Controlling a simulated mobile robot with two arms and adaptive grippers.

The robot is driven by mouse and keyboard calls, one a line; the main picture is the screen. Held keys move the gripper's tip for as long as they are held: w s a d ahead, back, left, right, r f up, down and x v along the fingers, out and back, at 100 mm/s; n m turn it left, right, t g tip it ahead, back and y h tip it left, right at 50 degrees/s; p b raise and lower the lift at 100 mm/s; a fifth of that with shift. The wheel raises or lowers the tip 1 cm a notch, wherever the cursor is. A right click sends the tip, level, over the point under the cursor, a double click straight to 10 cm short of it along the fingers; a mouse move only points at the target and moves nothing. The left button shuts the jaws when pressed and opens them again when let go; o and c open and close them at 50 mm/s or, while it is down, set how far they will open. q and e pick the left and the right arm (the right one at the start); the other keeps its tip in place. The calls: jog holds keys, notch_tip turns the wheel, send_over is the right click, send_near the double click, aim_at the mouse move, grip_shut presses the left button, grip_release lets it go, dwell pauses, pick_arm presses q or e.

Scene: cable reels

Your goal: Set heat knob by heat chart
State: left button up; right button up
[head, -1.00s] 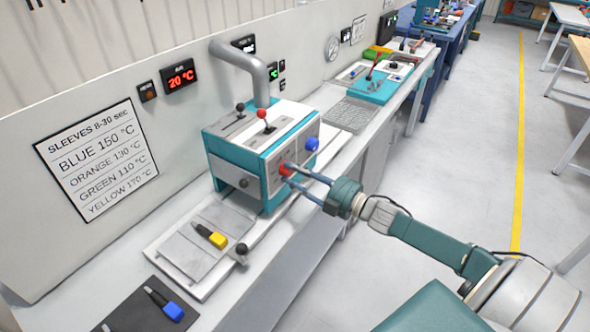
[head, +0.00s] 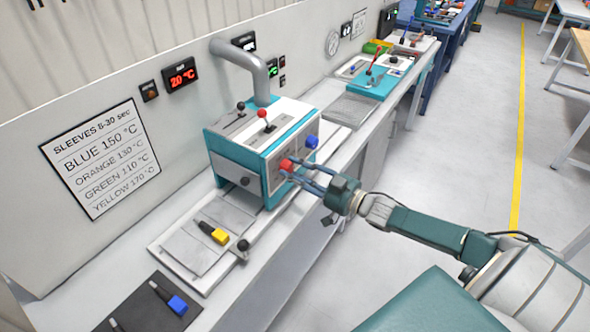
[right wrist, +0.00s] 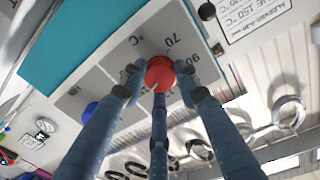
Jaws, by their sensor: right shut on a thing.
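The red heat knob (head: 286,164) is on the front panel of the teal and white heater box (head: 250,150). My right gripper (head: 291,170) is at it, its fingers closed around it. In the right wrist view the knob (right wrist: 160,73) sits among blue fingers, with a small white mark on its lower left edge. The panel (right wrist: 135,50) shows °C, 70 and 90 printed near it. The heat chart (head: 100,160) on the wall reads blue 150, orange 130, green 110, yellow 170 °C. A yellow-ended piece (head: 214,233) lies on the tray before the heater. My left gripper is not in view.
A blue knob (head: 311,142) is beside the red one, and a red-topped lever (head: 264,116) is on top of the heater. A red display (head: 182,76) reads 20 °C. A dark mat (head: 145,317) with a blue-ended piece (head: 176,304) is at front.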

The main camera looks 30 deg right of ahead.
jog(key=m, duration=0.5)
jog(key=shift+f+m, duration=0.25)
jog(key=shift+m, duration=0.05)
jog(key=m, duration=0.2)
jog(key=m+b, duration=0.1)
jog(key=m, duration=0.1)
jog(key=shift+s+a+f+m+g+y, duration=0.1)
jog(key=shift+s+a+m+g+y, duration=0.05)
jog(key=shift+m+g+y, duration=0.15)
jog(key=o, duration=0.9)
jog(key=shift+o, duration=1.3)
jog(key=shift+r, duration=0.2)
jog(key=shift+s+d, duration=0.25)
jog(key=shift+s, duration=0.15)
jog(key=v, duration=1.1)
